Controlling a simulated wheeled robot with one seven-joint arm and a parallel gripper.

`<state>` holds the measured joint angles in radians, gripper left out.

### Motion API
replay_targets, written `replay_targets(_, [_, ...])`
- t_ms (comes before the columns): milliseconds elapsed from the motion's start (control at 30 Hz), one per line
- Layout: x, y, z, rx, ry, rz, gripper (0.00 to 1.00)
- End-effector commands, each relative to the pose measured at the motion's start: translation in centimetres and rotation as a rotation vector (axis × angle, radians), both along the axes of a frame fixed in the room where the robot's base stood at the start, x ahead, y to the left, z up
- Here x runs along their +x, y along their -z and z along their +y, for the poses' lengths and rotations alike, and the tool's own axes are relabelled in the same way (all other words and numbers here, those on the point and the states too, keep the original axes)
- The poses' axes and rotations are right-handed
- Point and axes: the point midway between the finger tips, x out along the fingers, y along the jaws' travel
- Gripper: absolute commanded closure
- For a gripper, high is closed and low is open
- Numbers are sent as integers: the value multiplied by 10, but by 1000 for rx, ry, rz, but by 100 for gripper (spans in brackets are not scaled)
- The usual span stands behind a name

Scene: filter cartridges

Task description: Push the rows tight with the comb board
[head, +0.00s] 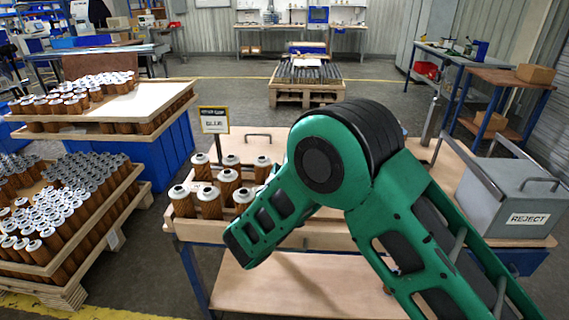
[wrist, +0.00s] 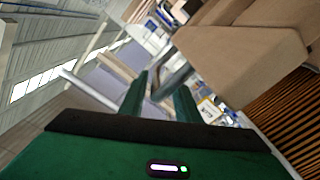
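Tall brown pleated cartridges with pale caps (head: 228,180) stand in short rows in a wooden tray (head: 290,239) on the bench. A flat wooden board with a dark bar handle (head: 258,136) lies behind them, perhaps the comb board; no teeth show. My green arm crosses in front of the tray and hides its right part. In the head view I cannot make out my fingertips. In the wrist view my gripper (wrist: 162,88) has its two green fingers apart. A grey bar shows between or behind them; I see no grip on it. Brown pleats (wrist: 290,110) show close at the right.
A grey REJECT box (head: 515,195) stands on the bench's right side. A sign (head: 214,120) stands behind the tray. Pallets of cartridges (head: 50,215) fill the left. A metal post (head: 433,118) rises at the bench's back right. The lower shelf looks mostly clear.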

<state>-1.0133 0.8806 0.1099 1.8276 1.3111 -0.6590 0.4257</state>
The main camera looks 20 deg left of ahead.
Motion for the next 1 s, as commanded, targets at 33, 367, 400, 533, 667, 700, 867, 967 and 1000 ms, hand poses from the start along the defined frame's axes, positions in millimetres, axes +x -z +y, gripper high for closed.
replay_targets(33, [-12, 1, -1, -3, -4, 2, 70])
replay_targets(367, [-60, 1, -11, -2, -3, 3, 70])
replay_targets(400, [-63, 1, -12, -1, -2, 4, 70])
replay_targets(533, [-68, 1, -14, -1, -1, 3, 70])
replay_targets(667, [-69, 1, -14, -1, -1, 3, 70])
replay_targets(700, [-69, 1, -14, -1, -1, 3, 70])
replay_targets(867, [-68, 1, -14, -1, -1, 3, 71])
replay_targets(967, [-68, 1, -15, 0, 2, 3, 71])
replay_targets(1000, [-67, 1, -16, 0, 4, 4, 71])
